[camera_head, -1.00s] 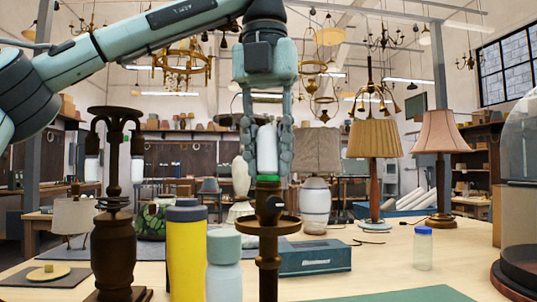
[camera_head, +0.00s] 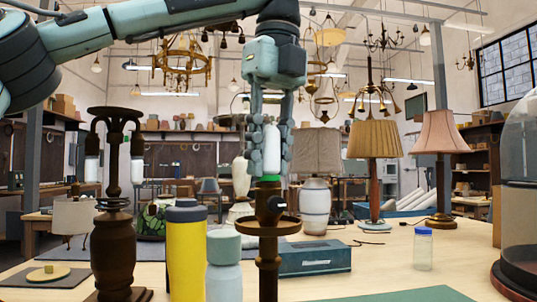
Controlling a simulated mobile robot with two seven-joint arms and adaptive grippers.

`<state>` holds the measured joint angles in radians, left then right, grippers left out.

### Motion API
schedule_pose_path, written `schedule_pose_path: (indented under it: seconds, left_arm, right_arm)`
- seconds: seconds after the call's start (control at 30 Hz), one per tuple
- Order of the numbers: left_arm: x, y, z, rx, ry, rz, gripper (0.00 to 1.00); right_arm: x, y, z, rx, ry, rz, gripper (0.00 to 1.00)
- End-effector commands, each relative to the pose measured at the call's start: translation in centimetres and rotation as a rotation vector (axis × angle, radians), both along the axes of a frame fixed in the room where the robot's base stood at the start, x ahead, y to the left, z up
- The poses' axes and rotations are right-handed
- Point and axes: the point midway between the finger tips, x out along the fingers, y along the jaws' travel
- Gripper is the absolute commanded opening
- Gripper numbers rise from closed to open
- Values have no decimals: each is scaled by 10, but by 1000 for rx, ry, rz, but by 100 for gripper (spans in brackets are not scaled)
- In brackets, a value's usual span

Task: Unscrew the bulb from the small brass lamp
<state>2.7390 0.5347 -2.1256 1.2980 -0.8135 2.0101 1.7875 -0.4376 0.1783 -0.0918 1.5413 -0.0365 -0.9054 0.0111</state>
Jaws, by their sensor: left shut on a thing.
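The small lamp (camera_head: 268,208) stands upright at the front middle, dark brown-bronze with a round dish around its stem. A white bulb (camera_head: 271,148) stands upright over its top, with a green band (camera_head: 267,177) at the bulb's lower end, against the dark socket. My left gripper (camera_head: 270,160) points straight down from above, its fingers shut around the bulb's sides. I cannot tell how deep the bulb sits in the socket. My right gripper is not in view.
A yellow bottle (camera_head: 187,255) and a pale bottle (camera_head: 224,270) stand close left of the lamp. A dark ornate lamp (camera_head: 114,235) stands further left. A teal box (camera_head: 315,257) lies behind right. A glass dome (camera_head: 520,200) stands at the right edge.

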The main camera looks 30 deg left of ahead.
Motion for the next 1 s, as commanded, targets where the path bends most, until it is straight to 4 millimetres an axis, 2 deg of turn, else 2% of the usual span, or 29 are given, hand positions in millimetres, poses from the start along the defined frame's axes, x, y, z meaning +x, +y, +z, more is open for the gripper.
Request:
schedule_pose_path:
  seconds: [0.27,0.37,0.5,0.63,0.73,0.93,0.97,1.0]
  left_arm:
    - [0,0,0,-1,-2,16,1]
    - [0,-1,1,2,-2,124,1]
    - [0,0,1,3,-2,416,1]
    - [0,0,1,1,-1,627,1]
    - [0,0,1,0,-1,698,1]
    - [0,0,1,-1,-1,704,1]
    - [0,0,1,-1,-1,704,27]
    - [0,0,1,-1,-1,703,32]
  right_arm:
    - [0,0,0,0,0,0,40]
    - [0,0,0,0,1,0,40]
    - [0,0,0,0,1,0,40]
    - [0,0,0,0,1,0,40]
    - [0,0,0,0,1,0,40]
    - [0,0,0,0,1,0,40]
    - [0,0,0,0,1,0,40]
    - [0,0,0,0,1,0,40]
